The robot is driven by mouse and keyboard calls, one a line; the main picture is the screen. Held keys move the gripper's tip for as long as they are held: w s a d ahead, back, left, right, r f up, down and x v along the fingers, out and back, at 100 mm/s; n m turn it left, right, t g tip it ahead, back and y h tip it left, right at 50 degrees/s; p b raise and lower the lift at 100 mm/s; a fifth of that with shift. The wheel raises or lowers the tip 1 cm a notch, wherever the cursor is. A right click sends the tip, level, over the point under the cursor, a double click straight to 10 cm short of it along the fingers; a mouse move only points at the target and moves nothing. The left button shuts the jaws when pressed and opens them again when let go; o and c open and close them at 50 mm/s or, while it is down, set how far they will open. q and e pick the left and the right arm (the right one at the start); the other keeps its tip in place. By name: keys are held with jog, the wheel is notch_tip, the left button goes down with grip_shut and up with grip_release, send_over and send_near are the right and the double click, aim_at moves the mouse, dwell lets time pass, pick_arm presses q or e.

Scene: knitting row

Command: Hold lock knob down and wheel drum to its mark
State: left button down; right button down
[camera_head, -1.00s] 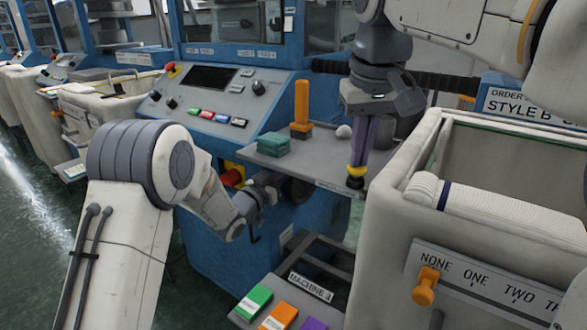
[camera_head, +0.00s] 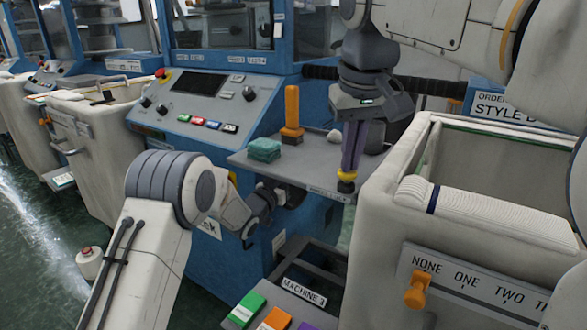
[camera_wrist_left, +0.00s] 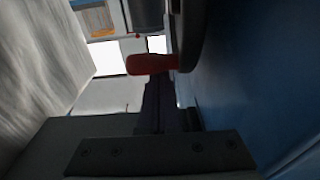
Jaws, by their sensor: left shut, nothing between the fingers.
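My left gripper (camera_head: 262,208) is beside the front of the blue machine (camera_head: 225,240), below the grey shelf. In the left wrist view its dark fingers (camera_wrist_left: 165,108) are shut and empty. A red handle (camera_wrist_left: 148,64) sticks out from a dark round wheel (camera_wrist_left: 191,38) just beyond the fingertips, apart from them as far as I can tell. In the head view a dark round part (camera_head: 292,193) shows partly behind my left gripper. My right gripper (camera_head: 349,168) points down at the shelf's right end, fingers together, its tips at a yellow and black knob (camera_head: 346,182). Any drum mark cannot be made out.
The grey shelf (camera_head: 310,175) carries an orange upright handle (camera_head: 291,108), a green block (camera_head: 264,150) and a pale lump (camera_head: 334,136). A large cream bin (camera_head: 375,235) with a white roll (camera_head: 490,215) fills the right. A tray with coloured cards (camera_head: 273,318) is in front.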

pick_arm(q)
jog(key=shift+s+a+f+t+h, duration=0.15)
jog(key=shift+s+f+t+h, duration=0.15)
jog(key=shift+f, duration=0.15)
dwell(0.4)
notch_tip(320, 180, down, 6)
jog(key=s+a+t+h, duration=0.1)
jog(key=s, duration=0.1)
jog(key=shift+a+f+t, duration=0.2)
jog(key=shift+a+t, duration=0.15)
jog(key=shift+t, duration=0.05)
dwell(0.3)
jog(key=shift+s, duration=0.1)
dwell(0.4)
